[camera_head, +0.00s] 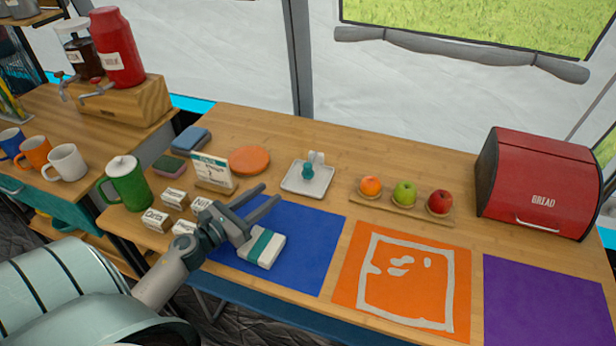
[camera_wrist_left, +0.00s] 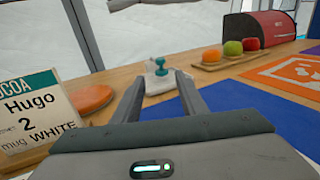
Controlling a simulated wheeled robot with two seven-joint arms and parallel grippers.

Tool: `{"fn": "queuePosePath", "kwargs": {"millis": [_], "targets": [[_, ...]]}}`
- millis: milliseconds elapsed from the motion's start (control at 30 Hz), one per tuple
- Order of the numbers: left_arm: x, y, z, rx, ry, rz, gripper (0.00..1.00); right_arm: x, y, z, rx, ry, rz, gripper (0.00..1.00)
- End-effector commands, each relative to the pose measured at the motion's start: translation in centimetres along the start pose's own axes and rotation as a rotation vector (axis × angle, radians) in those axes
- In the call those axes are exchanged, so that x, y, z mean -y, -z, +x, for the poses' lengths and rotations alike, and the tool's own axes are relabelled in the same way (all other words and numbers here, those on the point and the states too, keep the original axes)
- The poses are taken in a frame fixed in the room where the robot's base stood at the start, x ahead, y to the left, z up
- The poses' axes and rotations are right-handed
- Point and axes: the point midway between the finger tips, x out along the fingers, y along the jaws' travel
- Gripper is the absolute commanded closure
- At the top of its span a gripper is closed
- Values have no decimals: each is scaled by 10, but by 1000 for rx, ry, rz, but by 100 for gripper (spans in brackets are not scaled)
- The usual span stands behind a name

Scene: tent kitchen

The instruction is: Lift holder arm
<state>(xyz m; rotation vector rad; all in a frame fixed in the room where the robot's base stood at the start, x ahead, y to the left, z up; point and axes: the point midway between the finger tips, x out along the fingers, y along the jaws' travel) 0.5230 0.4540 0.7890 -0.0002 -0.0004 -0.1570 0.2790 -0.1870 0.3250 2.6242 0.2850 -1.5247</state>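A small white square holder (camera_head: 294,186) stands on the wooden table, behind the blue mat. A teal knob (camera_head: 308,171) and a short white upright piece (camera_head: 317,158) show on it; I cannot tell which part is its arm. In the left wrist view the teal knob (camera_wrist_left: 161,67) shows straight ahead, beyond the fingertips. My left gripper (camera_head: 272,192) is open over the back left of the blue mat, pointing toward the holder. Its spread fingers (camera_wrist_left: 158,82) have nothing between them and are apart from the holder. My right gripper is not in view.
An order card (camera_head: 212,170) and an orange disc (camera_head: 249,160) stand left of the holder. A fruit board (camera_head: 384,200) lies to its right, with a red bread box (camera_head: 538,185) farther right. Small labelled boxes (camera_head: 174,197) and a green mug (camera_head: 126,186) are at left.

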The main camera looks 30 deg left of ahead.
Motion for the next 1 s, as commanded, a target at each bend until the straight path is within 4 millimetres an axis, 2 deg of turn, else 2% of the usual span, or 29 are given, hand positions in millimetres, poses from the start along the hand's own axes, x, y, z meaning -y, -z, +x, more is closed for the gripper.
{"fn": "queuePosePath", "kwargs": {"millis": [67, 633, 767, 1000], "targets": [[0, 5, 0, 0, 0, 0, 61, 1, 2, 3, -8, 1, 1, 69], [0, 3, 6, 1, 0, 0, 61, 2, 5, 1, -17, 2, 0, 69], [0, 3, 15, 1, -1, 0, 61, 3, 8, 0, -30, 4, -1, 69], [0, 2, 47, 2, 0, 0, 61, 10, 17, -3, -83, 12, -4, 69]]}}
